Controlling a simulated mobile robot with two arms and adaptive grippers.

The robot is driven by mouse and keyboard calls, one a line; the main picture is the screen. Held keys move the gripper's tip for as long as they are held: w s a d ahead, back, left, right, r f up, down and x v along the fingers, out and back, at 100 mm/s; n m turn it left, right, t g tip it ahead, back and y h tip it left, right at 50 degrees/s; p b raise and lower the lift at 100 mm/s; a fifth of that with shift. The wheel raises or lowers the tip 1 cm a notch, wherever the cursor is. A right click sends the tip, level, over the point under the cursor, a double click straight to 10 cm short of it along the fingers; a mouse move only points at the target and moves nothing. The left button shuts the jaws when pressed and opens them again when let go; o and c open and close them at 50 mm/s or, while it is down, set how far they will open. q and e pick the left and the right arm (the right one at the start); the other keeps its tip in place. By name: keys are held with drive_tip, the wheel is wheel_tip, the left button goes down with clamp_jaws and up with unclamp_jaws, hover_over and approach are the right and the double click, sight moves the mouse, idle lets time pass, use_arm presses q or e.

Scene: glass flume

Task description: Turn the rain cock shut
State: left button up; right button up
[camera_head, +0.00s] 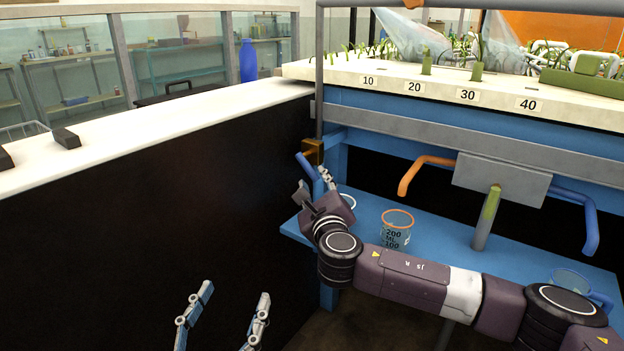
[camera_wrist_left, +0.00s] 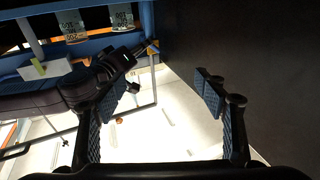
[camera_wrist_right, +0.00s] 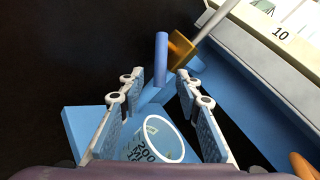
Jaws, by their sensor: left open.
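The rain cock appears to be the brass block (camera_head: 313,152) on the thin upright pipe at the flume's left corner. Its blue lever (camera_head: 306,166) slants down toward the right gripper. In the right wrist view the brass block (camera_wrist_right: 181,46) and the blue lever (camera_wrist_right: 161,58) lie ahead of the fingers. My right gripper (camera_head: 317,188) is just below the lever; in its wrist view the fingers (camera_wrist_right: 158,88) are apart with nothing gripped. My left gripper (camera_head: 236,292) is open and empty, low in front of the dark panel, away from the cock.
A blue shelf (camera_head: 455,226) holds a measuring cup with an orange rim (camera_head: 397,230); another cup (camera_wrist_right: 158,140) shows below the right fingers. An orange bent handle (camera_head: 421,172) and a blue one (camera_head: 590,225) flank a grey plate. A dark wall (camera_head: 150,215) with a white top runs along the left.

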sight(312, 175)
use_arm(q)
wheel_tip(312, 175, up, 6)
drive_tip(key=s+t+h, duration=0.1)
drive_tip(key=t, duration=0.2)
drive_tip(key=shift+s+d+b, duration=0.15)
drive_tip(key=shift+s+b, duration=0.2)
drive_tip(key=shift+b, duration=0.1)
use_arm(e)
drive_tip(key=shift+w+a, duration=0.15)
drive_tip(key=shift+w, duration=0.75)
drive_tip(key=shift+w+a, duration=0.1)
drive_tip(key=shift+w, duration=0.8)
clamp_jaws()
